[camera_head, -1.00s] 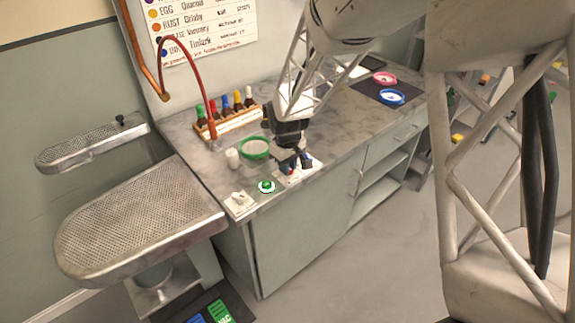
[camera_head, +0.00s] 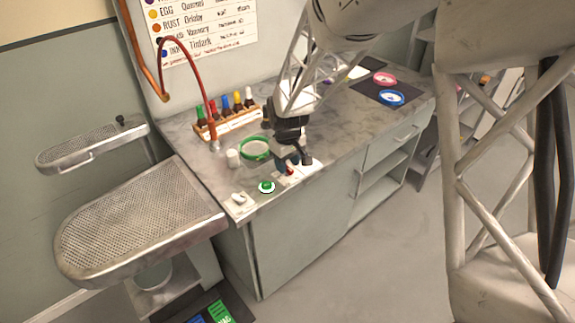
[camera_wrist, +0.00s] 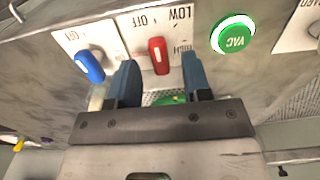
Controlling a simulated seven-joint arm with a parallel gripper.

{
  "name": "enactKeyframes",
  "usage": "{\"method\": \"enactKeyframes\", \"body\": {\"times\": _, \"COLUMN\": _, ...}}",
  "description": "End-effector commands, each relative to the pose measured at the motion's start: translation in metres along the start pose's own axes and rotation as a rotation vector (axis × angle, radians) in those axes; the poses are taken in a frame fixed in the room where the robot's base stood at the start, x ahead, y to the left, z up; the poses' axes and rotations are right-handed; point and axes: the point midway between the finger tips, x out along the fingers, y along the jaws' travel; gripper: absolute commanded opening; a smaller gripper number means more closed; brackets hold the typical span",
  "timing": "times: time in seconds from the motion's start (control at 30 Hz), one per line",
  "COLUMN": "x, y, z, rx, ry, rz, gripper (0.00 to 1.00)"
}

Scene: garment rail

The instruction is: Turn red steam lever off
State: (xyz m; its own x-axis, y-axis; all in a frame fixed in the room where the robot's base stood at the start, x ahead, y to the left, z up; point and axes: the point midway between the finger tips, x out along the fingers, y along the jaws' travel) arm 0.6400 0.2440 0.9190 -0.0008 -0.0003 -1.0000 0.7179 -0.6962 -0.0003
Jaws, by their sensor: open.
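The red steam lever (camera_wrist: 158,56) stands on a white plate with upside-down OFF, LOW and HIGH labels in the wrist view. Its handle points down the picture, toward my gripper. My gripper (camera_wrist: 160,78) is open and empty. Its two blue-grey fingers are on either side of the lever's lower end, with gaps visible on both sides; I cannot tell whether they reach down to its depth. In the head view, the red lever (camera_head: 290,170) shows as a small patch between the fingers of my gripper (camera_head: 294,162), and its plate is partly hidden.
A blue lever (camera_wrist: 89,66) is just left of the red one in the wrist view. A green VAC button (camera_wrist: 234,35) is to its right. A green-rimmed bowl (camera_head: 256,149) and a bottle rack (camera_head: 228,121) stand behind on the counter. A perforated pressing board (camera_head: 140,215) is at left.

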Motion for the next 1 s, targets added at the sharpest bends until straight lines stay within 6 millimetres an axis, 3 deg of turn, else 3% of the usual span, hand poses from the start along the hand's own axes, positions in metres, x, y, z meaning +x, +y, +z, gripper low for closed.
{"method": "enactKeyframes", "body": {"times": 0.5, "x": -0.059, "y": 0.000, "z": -0.001, "rx": 0.000, "ry": 0.002, "rz": 0.001, "gripper": 0.45}}
{"method": "enactKeyframes", "body": {"times": 1.0, "x": -0.064, "y": 0.000, "z": 0.000, "rx": 0.000, "ry": 0.001, "rz": 0.001, "gripper": 0.45}}
